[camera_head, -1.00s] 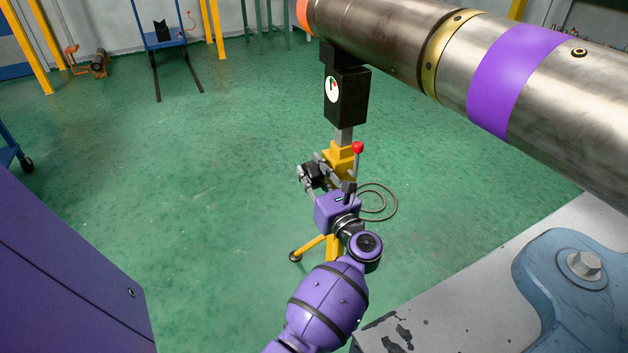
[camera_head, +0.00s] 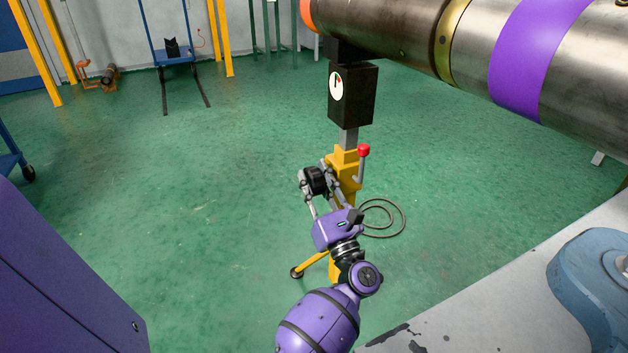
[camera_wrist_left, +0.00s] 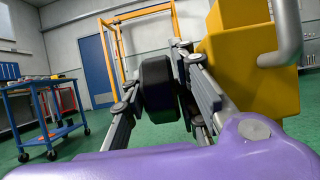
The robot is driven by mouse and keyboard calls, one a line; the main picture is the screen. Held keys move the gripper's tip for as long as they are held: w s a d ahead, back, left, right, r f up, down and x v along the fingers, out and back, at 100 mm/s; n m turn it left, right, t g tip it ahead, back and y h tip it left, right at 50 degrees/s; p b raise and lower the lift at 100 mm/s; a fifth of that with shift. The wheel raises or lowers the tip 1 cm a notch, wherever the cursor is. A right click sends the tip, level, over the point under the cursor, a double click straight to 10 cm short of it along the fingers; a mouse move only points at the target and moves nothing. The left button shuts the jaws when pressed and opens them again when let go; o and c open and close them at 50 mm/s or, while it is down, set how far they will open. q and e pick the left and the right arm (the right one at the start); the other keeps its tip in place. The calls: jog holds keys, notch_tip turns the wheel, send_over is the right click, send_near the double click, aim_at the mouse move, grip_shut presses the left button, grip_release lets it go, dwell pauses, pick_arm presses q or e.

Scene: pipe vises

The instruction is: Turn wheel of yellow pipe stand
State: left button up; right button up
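The yellow pipe stand (camera_head: 345,171) stands on the green floor beyond my left arm. Its black wheel (camera_head: 317,181) is on the left side of the stand. My left gripper (camera_head: 315,180) has one finger on each side of the wheel and appears shut on it. In the left wrist view the black wheel (camera_wrist_left: 160,88) sits between the grey fingers, with the yellow stand body (camera_wrist_left: 250,65) close on the right. The exact contact of the fingertips is hard to see. My right gripper is not in view.
A large steel pipe (camera_head: 400,35) with a purple band lies above the stand, over a black gauge box (camera_head: 351,93). A hose (camera_head: 398,218) loops on the floor. Open floor lies left; a blue cart (camera_wrist_left: 45,105) stands farther off.

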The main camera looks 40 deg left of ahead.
aim_at(314, 170)
pick_arm(q)
jog(key=shift+r, duration=0.15)
notch_tip(314, 170, up, 10)
jog(key=shift+f, duration=0.1)
dwell(0.5)
dwell(1.4)
